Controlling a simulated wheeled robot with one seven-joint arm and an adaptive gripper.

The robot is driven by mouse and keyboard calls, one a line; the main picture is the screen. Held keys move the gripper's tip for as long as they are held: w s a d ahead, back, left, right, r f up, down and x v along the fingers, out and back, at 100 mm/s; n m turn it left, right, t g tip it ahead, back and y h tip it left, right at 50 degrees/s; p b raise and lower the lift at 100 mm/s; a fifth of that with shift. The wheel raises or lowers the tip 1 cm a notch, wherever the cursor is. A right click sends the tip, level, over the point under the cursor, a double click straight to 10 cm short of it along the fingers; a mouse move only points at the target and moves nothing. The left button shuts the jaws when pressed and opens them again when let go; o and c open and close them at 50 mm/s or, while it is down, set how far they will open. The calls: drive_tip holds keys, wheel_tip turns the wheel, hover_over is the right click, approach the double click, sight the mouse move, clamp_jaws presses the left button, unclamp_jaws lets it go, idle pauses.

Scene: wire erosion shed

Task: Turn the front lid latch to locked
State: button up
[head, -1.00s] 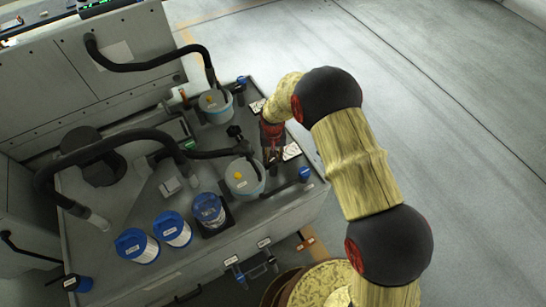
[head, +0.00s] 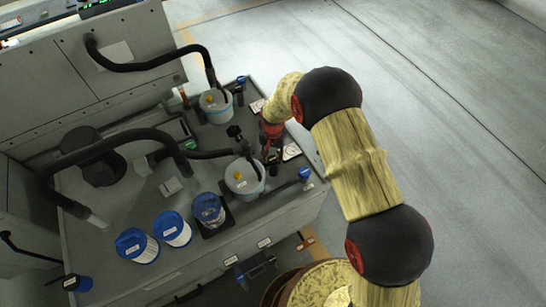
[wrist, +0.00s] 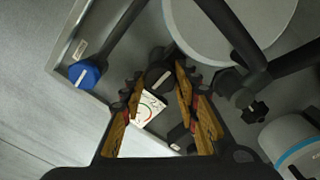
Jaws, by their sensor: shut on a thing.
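My gripper (wrist: 160,78) points down at the table top, with its fingers on either side of a dark latch knob (wrist: 159,72) that carries a small pale label. The fingers close on this knob, which I take to be the front lid latch. A white card with a curved dial marking (wrist: 149,108) lies beside it, partly behind a finger. The front lidded pot (head: 243,181) stands just left of my gripper (head: 271,152) in the head view. There, the fingers hide the knob. I cannot read which way the latch is set.
A blue-ended handle (head: 304,174) is near the table's right corner and shows in the wrist view (wrist: 83,73). A second lidded pot (head: 215,104) stands behind. Black hoses (head: 110,143) arch over the table. Blue-topped spools (head: 172,229) stand at front left. Floor at right is clear.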

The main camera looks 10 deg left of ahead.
sight(273, 159)
drive_tip(key=o, duration=1.1)
drive_tip(key=shift+c, duration=0.2)
drive_tip(key=shift+o, duration=0.5)
wheel_tip(273, 159, up, 12)
